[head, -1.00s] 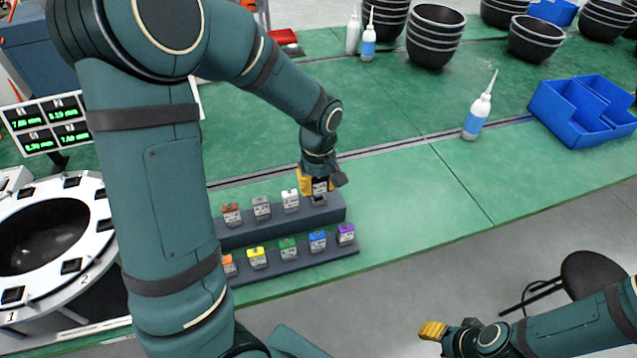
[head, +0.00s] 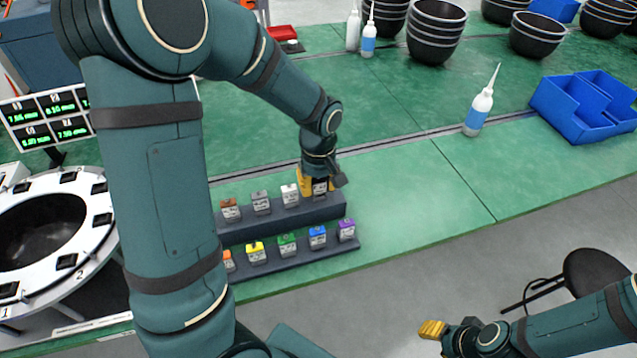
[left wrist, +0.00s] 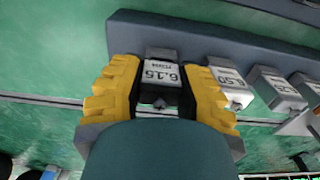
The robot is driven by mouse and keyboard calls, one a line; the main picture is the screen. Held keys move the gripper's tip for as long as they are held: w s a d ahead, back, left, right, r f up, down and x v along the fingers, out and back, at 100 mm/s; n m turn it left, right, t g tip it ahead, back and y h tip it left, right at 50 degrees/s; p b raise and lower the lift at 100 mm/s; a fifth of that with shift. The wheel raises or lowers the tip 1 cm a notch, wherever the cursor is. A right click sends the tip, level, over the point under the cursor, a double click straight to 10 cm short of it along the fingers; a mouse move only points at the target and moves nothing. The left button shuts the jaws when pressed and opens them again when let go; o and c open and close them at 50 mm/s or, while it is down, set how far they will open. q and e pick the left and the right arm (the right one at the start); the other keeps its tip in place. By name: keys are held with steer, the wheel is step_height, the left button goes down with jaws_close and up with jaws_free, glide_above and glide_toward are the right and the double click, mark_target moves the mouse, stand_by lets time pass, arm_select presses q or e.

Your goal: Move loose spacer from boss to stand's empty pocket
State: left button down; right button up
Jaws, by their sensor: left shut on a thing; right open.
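A spacer (left wrist: 160,75) with a white label reading 6.15 and a dark top is between the yellow fingers of my left gripper (left wrist: 163,90). In the head view, my left gripper (head: 317,184) is shut on this spacer at the right end of the rear row of the dark two-step stand (head: 240,235). The spacer is at the end pocket, low against the stand; how deep it sits cannot be told. The fingers partly hide it. My right gripper (head: 433,329) is open and empty, away from the stand at lower right.
Neighbouring spacers stand along both steps, including a white-topped one (head: 290,195) just left of my gripper. A white ring fixture (head: 92,212) with dark square pads is at left, beside a green-digit display (head: 45,118). A bottle (head: 480,108) and blue bin (head: 585,105) stand farther right.

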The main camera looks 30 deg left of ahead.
arm_select(q)
steer(key=shift+f, duration=0.2)
steer(key=c, duration=0.7)
jaws_free()
steer(key=shift+o, duration=0.2)
step_height(320, 180, up, 12)
steer(key=shift+r, duration=0.1)
